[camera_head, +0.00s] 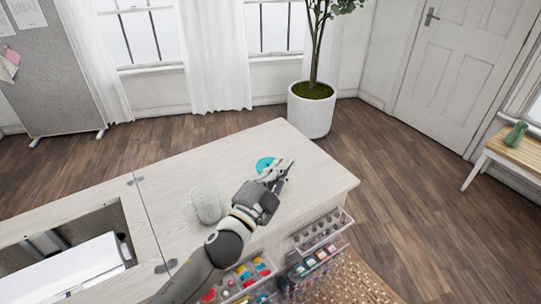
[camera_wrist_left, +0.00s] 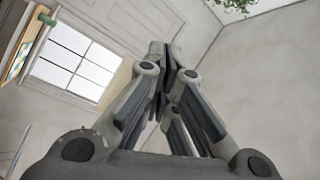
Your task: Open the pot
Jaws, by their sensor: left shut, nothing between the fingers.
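A pale grey, rounded, textured object (camera_head: 208,203), possibly the pot, stands on the light wood cabinet top (camera_head: 165,190). I cannot make out a lid on it. A flat teal round item (camera_head: 264,164) lies further right on the top. My left gripper (camera_head: 287,165) is above the cabinet top, right next to the teal item in the picture and right of the grey object. Its fingers also show in the left wrist view (camera_wrist_left: 167,55), shut and empty, with no pot there. Whether it touches the teal item I cannot tell. My right gripper is out of view.
An open recess with a white machine (camera_head: 85,268) is at the lower left. Clear drawers (camera_head: 320,232) with colourful supplies stick out at the front right. A white planter (camera_head: 312,112) stands behind the cabinet. The cabinet top's right end (camera_head: 325,180) is clear.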

